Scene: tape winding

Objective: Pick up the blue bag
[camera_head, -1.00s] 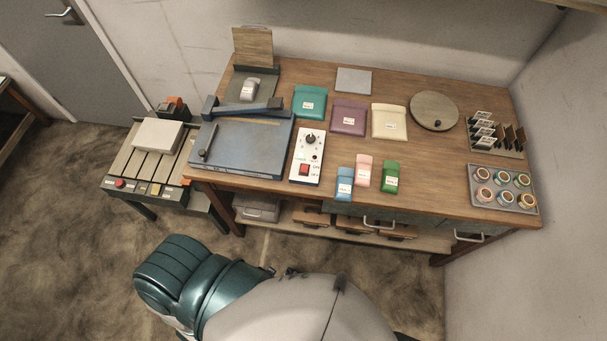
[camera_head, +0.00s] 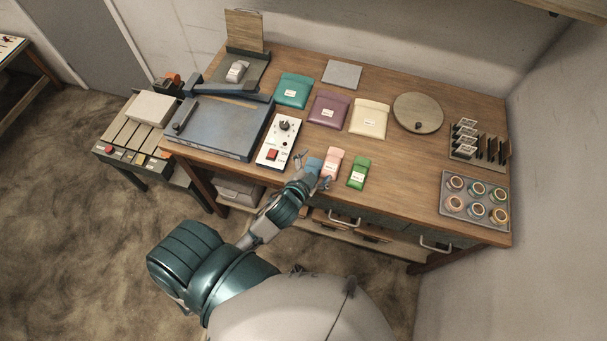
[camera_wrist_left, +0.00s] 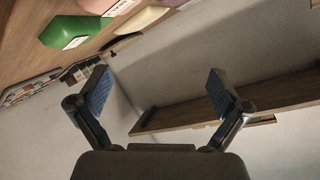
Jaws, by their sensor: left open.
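The small blue bag (camera_head: 314,165) lies near the front edge of the wooden table, left of a pink bag and a green bag. It is partly covered by my left gripper (camera_head: 312,169) in the head view. The gripper is open, its fingers spread to either side of the bag; I cannot tell if they touch it. In the left wrist view the open gripper (camera_wrist_left: 160,92) has nothing between its fingers, and the blue bag does not show. My right gripper is not in view.
The pink bag (camera_head: 332,163) is close right of the gripper, with the green bag (camera_head: 358,173) beyond it. A white control box (camera_head: 279,141) stands to the left. Teal (camera_head: 293,91), purple (camera_head: 329,110) and cream (camera_head: 369,119) pouches lie behind. A grey tray (camera_head: 481,225) holds several rolls.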

